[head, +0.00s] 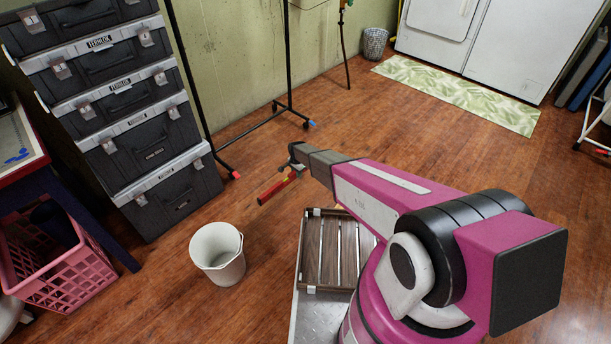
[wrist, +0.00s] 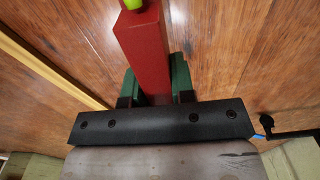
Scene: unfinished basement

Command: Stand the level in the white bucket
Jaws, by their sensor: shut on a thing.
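The level (head: 275,188) is a red bar with a yellow-green vial, held in my gripper (head: 296,167) above the floor. In the wrist view the red level (wrist: 145,50) runs up between the two green-padded fingers of my gripper (wrist: 157,88), which is shut on it. In the head view the level is tilted, its free end pointing down and left. The white bucket (head: 212,262) stands upright on the wooden floor, below and left of the level and apart from it. Its visible inside looks empty.
A stack of dark toolboxes (head: 140,150) stands behind the bucket, with a pink crate (head: 40,270) to its left. A slatted wooden tray (head: 312,270) is to the bucket's right. A black rack (head: 262,124) stands at the wall. Floor around the bucket is clear.

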